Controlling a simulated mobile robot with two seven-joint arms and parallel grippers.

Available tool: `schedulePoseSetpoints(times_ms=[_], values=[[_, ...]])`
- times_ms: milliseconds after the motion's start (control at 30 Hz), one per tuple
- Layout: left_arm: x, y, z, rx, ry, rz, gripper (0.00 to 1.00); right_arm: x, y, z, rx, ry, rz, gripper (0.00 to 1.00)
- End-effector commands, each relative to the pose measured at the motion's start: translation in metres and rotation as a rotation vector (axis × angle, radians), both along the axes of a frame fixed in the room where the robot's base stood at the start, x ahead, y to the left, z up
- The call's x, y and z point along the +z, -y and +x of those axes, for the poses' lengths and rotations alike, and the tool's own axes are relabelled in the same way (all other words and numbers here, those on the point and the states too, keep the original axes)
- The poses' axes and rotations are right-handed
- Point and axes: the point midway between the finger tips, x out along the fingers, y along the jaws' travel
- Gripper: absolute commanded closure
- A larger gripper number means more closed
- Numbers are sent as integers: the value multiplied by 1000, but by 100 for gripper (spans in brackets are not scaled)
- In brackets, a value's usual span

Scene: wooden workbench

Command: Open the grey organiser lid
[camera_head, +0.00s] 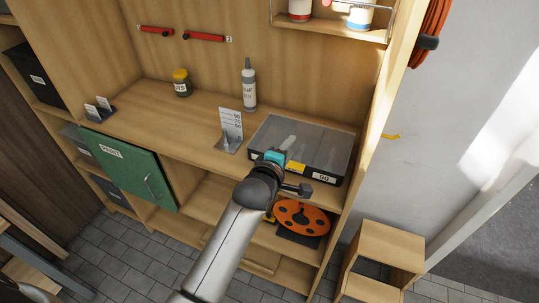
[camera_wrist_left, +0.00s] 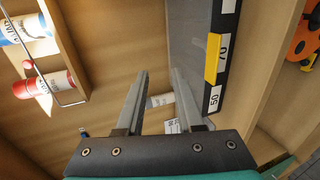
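The organiser (camera_head: 342,152) is a flat black-edged box with a see-through grey lid (camera_head: 318,138), lying on the right end of the bench top. The lid looks shut. A yellow latch (camera_head: 296,167) sits on its front edge, and the latch also shows in the left wrist view (camera_wrist_left: 213,58). My left gripper (camera_head: 287,143) is over the organiser's front left part, partly hiding it. In the left wrist view its two fingers (camera_wrist_left: 160,78) are apart with nothing held between them. The latch is to the right of the fingers there. My right gripper is not in view.
A white bottle (camera_head: 249,87), a yellow-capped jar (camera_head: 181,83) and a card stand (camera_head: 229,128) are left of the organiser. A shelf with bottles (camera_head: 340,25) hangs above. An orange reel (camera_head: 302,216) is below. A wooden side panel (camera_head: 378,115) bounds the right.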

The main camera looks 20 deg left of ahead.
Motion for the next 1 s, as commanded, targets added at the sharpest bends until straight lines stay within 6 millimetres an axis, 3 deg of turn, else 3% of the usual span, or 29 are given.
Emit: schedulePoseSetpoints(times_ms=[1000], values=[[38, -4, -63, 3, 2, 0, 64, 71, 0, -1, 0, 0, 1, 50]])
